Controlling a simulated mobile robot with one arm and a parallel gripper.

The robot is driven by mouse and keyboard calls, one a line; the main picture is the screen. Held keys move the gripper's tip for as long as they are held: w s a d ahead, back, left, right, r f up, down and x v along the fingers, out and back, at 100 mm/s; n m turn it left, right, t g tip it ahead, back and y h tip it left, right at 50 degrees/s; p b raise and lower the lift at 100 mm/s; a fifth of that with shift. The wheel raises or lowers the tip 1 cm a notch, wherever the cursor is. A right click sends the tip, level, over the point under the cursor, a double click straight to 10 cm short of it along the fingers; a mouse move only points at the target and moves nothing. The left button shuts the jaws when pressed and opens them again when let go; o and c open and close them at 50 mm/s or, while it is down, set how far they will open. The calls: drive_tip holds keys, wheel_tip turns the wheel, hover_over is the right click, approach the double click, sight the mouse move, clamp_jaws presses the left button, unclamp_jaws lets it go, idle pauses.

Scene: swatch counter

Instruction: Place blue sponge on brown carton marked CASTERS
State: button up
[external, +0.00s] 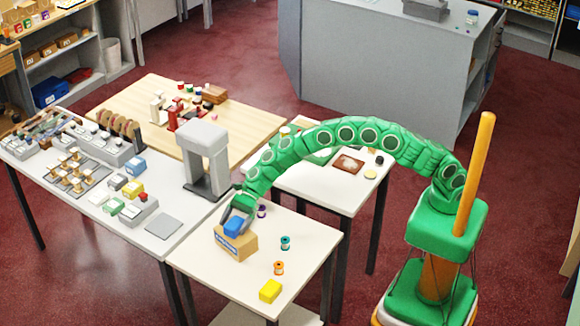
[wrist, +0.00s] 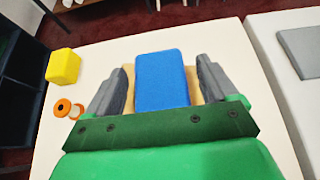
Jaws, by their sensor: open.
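The blue sponge (external: 235,227) lies on top of the brown carton (external: 238,247) on the near small table. In the wrist view the sponge (wrist: 162,82) is between my fingers, with strips of the tan carton (wrist: 191,86) showing beside it. My gripper (external: 240,209) is at the sponge from above. In the wrist view my gripper (wrist: 162,66) is open, with a gap on each side of the sponge. A label shows on the carton's front, but I cannot read it.
On the same table (external: 215,277) stand a yellow block (external: 270,291), an orange spool (external: 279,267), a teal spool (external: 285,242) and a purple spool (external: 262,211). A grey arch-like stand (external: 205,140) rises to the left behind. The table's near left part is clear.

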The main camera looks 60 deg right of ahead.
drive_tip(key=v, duration=1.2)
